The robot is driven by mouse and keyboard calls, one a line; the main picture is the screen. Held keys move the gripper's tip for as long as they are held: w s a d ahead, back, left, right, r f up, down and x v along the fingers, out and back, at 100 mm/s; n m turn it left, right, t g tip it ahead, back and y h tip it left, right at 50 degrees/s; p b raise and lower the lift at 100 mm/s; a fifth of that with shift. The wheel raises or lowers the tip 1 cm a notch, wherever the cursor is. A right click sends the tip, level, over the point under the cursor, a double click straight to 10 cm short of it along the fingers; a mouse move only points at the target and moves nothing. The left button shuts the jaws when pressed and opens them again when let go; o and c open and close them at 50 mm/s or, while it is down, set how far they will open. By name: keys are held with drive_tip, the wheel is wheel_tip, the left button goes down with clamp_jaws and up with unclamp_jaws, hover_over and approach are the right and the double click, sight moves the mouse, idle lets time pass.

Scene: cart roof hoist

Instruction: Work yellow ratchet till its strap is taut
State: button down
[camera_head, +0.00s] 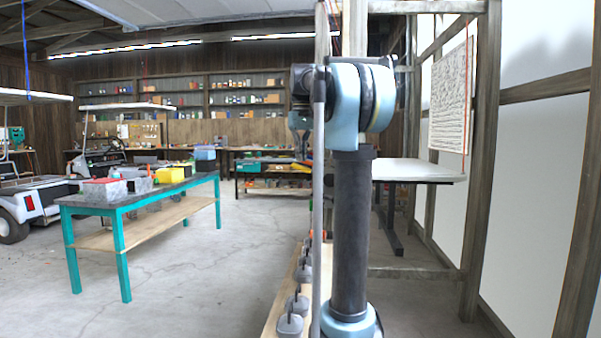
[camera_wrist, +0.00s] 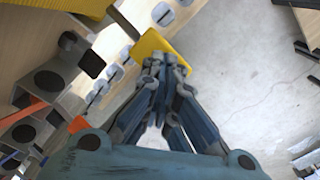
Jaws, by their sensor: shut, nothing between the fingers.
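In the wrist view, my gripper (camera_wrist: 165,64) has its two fingertips together with nothing between them. The tips lie over the lower edge of a yellow block (camera_wrist: 160,44), which looks like the grip of the yellow ratchet's lever; I cannot tell whether they touch it. A grey bar (camera_wrist: 124,24) runs from this block towards a larger yellow piece (camera_wrist: 68,4) cut off at the top left. The ratchet's drum and strap cannot be made out. In the head view my own arm fills the middle, and the yellow ratchet is not visible.
Grey brackets with dark round ends (camera_wrist: 46,82) and an orange strip (camera_wrist: 22,116) lie left of my gripper. Grey lumps (camera_head: 290,322) line a wooden board beside my arm. A teal bench (camera_head: 122,262) with boxes stands left; a white table (camera_head: 415,172) stands right.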

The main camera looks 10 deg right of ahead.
idle(0.6)
drive_tip(key=shift+r, duration=3)
drive_tip(key=shift+s, duration=0.1)
